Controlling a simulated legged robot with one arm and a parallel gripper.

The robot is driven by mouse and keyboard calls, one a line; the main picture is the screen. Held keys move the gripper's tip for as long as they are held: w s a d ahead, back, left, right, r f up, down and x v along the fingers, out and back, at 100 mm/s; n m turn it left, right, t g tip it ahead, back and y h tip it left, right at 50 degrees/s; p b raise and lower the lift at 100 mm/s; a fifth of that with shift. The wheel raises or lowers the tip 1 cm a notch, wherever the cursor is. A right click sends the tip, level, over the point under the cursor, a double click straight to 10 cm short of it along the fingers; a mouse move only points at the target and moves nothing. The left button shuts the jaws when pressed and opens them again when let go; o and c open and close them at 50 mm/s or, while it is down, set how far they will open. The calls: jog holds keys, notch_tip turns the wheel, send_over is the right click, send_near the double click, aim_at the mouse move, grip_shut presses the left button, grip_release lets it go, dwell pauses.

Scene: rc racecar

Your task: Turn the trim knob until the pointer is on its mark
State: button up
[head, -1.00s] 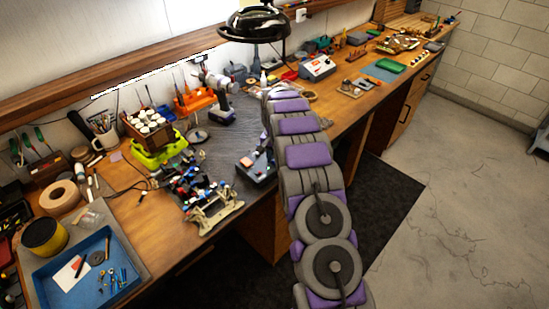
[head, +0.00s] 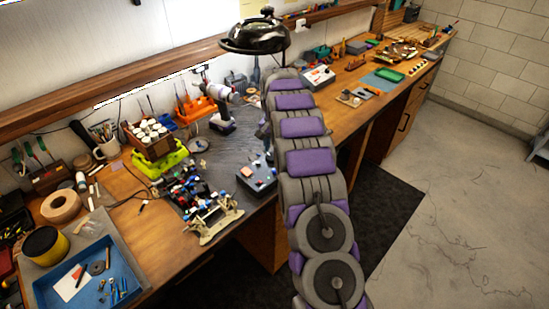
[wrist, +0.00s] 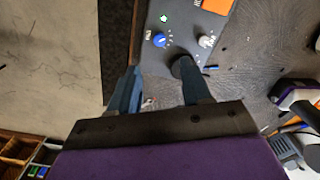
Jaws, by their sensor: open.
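A dark grey control box (head: 256,181) sits near the bench's front edge, beside my arm in the head view. In the wrist view the box (wrist: 184,14) carries a blue knob (wrist: 160,40) with small pale marks around it and a pale grey knob (wrist: 206,41) to its right. I cannot tell which is the trim knob, or read a pointer or its mark. My gripper (wrist: 158,66) is open and empty. Its fingertips stand apart just below the blue knob in the picture, not visibly touching it. My arm hides the gripper in the head view.
An orange block (wrist: 217,6) shows at the box's far part. A drill (head: 222,105) stands behind the box. A model car chassis (head: 215,215) with several coloured parts lies to its left. Open floor (head: 440,230) lies right of the bench.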

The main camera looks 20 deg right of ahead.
notch_tip(320, 180, up, 7)
jog(key=shift+p, duration=0.3)
jog(key=shift+f, duration=0.1)
dwell(0.7)
jog(key=s+a+r+n, duration=0.2)
jog(key=s+a+r, duration=0.1)
jog(key=s+a, duration=0.3)
jog(key=s+a+r+n+g+b, duration=0.1)
jog(key=s+a+r, duration=0.2)
jog(key=s, duration=0.5)
jog(key=s+a+r+n, duration=0.2)
jog(key=s+a+r, duration=0.25)
jog(key=s, duration=0.35)
jog(key=s+a+f+n+b, duration=0.1)
jog(key=s+a+f+n, duration=0.1)
jog(key=s, duration=1.2)
jog(key=s+a+f+n, duration=0.2)
jog(key=s+a+f, duration=0.1)
jog(key=s, duration=1.1)
jog(key=shift+s+a+f+g+b, duration=0.25)
jog(key=shift+a+f+g+b, duration=0.15)
jog(key=shift+f, duration=0.3)
